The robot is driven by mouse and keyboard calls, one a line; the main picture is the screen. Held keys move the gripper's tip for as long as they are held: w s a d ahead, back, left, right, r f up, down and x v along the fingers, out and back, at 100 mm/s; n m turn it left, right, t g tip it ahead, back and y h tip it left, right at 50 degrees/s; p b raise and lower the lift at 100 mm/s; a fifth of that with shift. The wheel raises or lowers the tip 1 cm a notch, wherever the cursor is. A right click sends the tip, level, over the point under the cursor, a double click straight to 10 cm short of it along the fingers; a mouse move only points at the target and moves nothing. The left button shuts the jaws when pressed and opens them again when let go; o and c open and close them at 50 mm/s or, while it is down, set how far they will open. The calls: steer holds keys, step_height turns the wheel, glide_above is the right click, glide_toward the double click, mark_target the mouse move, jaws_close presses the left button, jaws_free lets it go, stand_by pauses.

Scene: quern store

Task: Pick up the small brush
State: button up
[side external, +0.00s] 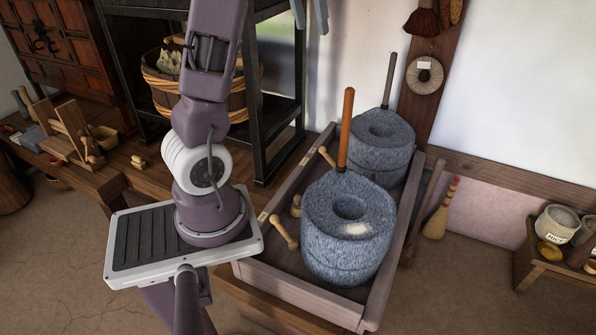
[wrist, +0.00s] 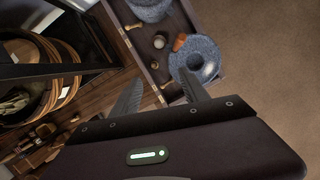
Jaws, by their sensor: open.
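Several brush-like things show in the side view, and I cannot tell which is the small brush. A pale-bristled brush with a red-banded handle (side external: 435,224) leans at the wall, right of the tray. A dark red brush (side external: 421,22) hangs high on the wooden post, with slimmer brown ones beside it at the picture's top edge. I make out no brush in the wrist view. My gripper (wrist: 160,92) shows in the wrist view, its two fingers apart with nothing between them, above the bench and tray area.
Two stone querns (side external: 345,262) (side external: 366,160) with upright handles stand in a wooden tray (side external: 284,286) with small wooden pieces. A black shelf frame (side external: 258,150) and a banded tub (side external: 158,102) stand behind my arm. A low stand (side external: 535,272) holds bowls at right. The floor between is clear.

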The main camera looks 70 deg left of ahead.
steer(key=s+a+f+n+g+y, duration=0.1)
steer(key=a+n, duration=0.4)
steer(key=a, duration=0.1)
glide_above(298, 197)
steer(key=d, duration=0.2)
step_height(298, 197, down, 57)
steer(key=shift+n, duration=0.3)
steer(key=x, duration=0.5)
steer(key=s+x, duration=0.1)
steer(key=x, duration=0.1)
steer(key=shift+a+f, duration=0.35)
steer(key=shift+a, duration=0.05)
jaws_close()
